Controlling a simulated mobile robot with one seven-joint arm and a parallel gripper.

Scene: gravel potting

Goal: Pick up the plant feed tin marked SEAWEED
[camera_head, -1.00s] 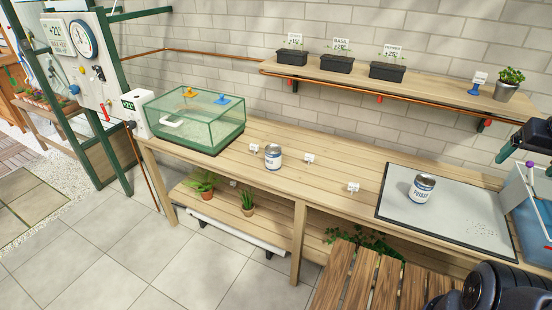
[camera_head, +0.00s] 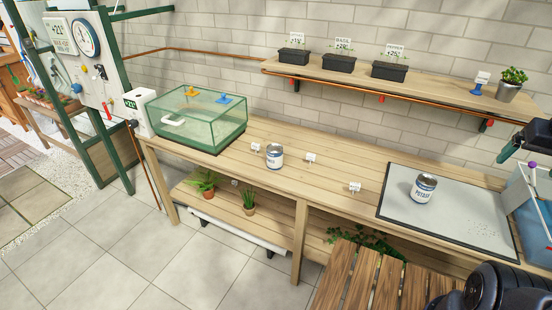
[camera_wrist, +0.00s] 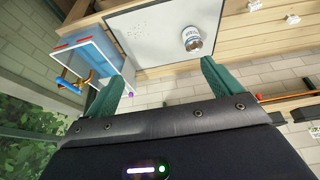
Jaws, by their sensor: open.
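A white and blue tin (camera_head: 275,156) stands upright on the wooden bench left of centre; its label is too small to read. A second white and blue tin (camera_head: 424,188) stands on the grey mat, and its label seems to read POTASH. This second tin also shows in the wrist view (camera_wrist: 191,38), beyond my fingertips. My gripper (camera_wrist: 160,76) is open and empty, its green fingers wide apart. In the head view it is partly cut off at the right edge, above the mat's right end and apart from both tins.
A glass case (camera_head: 200,122) stands on the bench's left end. The grey mat (camera_head: 460,222) and a blue-walled container (camera_head: 535,222) are at the right. Small white tags stand near the tins. A shelf (camera_head: 430,88) with black pots hangs above. The bench middle is mostly clear.

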